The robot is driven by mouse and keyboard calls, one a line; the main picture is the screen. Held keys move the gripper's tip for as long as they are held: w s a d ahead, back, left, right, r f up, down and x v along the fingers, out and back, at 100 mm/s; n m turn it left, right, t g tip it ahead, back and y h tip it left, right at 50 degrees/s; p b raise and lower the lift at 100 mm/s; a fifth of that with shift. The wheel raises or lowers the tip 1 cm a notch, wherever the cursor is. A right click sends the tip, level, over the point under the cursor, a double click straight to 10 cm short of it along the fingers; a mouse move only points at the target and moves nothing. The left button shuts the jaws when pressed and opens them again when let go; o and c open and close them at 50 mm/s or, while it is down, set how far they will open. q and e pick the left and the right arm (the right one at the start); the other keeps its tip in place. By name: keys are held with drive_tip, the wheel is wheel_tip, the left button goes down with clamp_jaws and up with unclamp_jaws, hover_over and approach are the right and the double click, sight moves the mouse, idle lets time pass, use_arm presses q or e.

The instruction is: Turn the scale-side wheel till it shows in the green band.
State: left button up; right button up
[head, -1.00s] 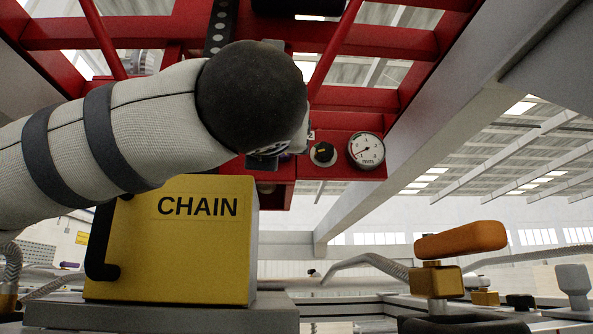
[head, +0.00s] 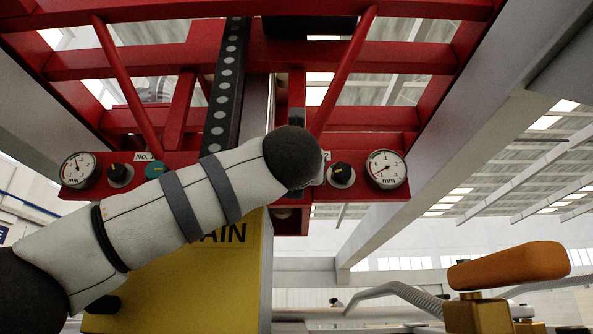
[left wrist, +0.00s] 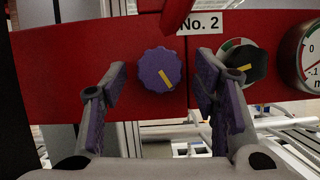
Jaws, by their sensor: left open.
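On the red No. 2 panel, the black wheel (left wrist: 245,64) with a yellow pointer sits beside the gauge (left wrist: 311,56). A ring with green, white and red parts shows behind it. A purple wheel (left wrist: 159,70) with a yellow pointer shows between the fingers of my open, empty left gripper (left wrist: 162,76). In the head view the black wheel (head: 341,175) and gauge (head: 386,170) show right of my wrist, which hides the purple wheel.
The left panel holds a gauge (head: 78,170), a black wheel (head: 120,175) and a teal wheel (head: 155,169). A yellow box (head: 180,275) stands below, partly behind my arm. An orange handle (head: 510,265) is at lower right. Red gantry beams (head: 370,58) cross above.

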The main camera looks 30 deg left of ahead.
use_arm(q)
drive_tip(key=shift+c, duration=0.5)
drive_tip(key=c, duration=1.1)
drive_tip(key=shift+o, duration=0.2)
drive_tip(key=shift+n, duration=0.3)
drive_tip(key=shift+w+d+r+n+g+y, duration=0.1)
drive_tip(key=shift+n+g+y, duration=0.55)
drive_tip(key=shift+n, duration=1)
drive_tip(key=shift+s+d+f+n+g+y, duration=0.1)
drive_tip(key=shift+n+g+y, duration=0.5)
drive_tip(key=shift+n, duration=1)
drive_tip(key=shift+w+d+r+n+g+y, duration=0.1)
drive_tip(key=shift+n+g+y, duration=0.25)
drive_tip(key=shift+n+y, duration=0.9)
drive_tip(key=shift+n, duration=0.7)
